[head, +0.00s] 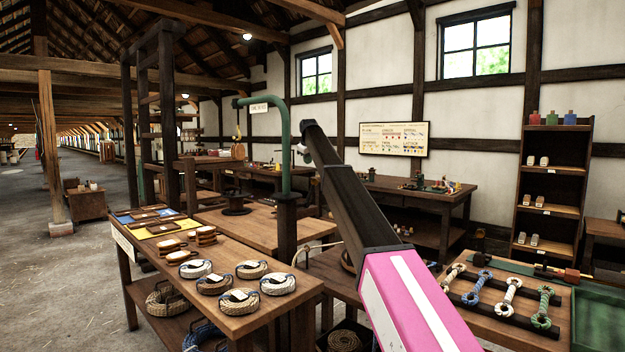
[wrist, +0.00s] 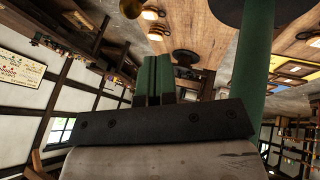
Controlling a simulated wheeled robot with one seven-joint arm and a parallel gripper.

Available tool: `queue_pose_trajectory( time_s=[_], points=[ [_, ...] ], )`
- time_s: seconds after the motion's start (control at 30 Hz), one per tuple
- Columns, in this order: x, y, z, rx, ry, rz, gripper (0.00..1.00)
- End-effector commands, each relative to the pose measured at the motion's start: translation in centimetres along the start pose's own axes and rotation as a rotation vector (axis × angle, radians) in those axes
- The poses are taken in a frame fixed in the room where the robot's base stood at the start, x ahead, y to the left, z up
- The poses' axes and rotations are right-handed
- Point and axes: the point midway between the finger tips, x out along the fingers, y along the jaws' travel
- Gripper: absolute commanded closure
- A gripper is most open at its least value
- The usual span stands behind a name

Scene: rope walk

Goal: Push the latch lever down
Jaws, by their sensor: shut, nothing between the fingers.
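My gripper (wrist: 154,66) shows in the wrist view as two green fingers pressed together, with nothing between them. In the head view my dark arm reaches up to the left beside a green curved post (head: 282,152); the fingers are too small to make out there. The post also shows in the wrist view (wrist: 247,75), to the right of the fingers and apart from them. A small brass-coloured piece (head: 238,133) hangs below the post's outer end. I cannot tell which part is the latch lever; no lever is clear in either view.
A table (head: 237,324) with rope coils stands at the front left. A wooden bench (head: 262,227) with a dark spool (head: 236,202) lies behind it. Rope samples (head: 478,285) lie at the right. A shelf (head: 552,212) stands by the wall. The left floor (head: 62,290) is mostly clear.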

Motion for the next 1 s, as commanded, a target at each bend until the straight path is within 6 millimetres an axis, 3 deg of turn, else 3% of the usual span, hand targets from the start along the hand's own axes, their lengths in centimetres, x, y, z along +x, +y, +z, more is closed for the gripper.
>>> queue_pose_trajectory(
  time_s=[0.17, 0.37, 0.8, 1.0],
  points=[
    [0.4, 0.0, 0.0, 0.001, 0.0, 0.0, 1.0],
    [2.3, 0.1, 0.0, 0.001, 0.0, 0.0, 1.0],
    [10.2, 0.1, -0.1, 0.001, 0.0, 0.0, 1.0],
    [12.2, 2.4, 0.4, 0.003, -0.001, 0.0, 1.0]
  ],
)
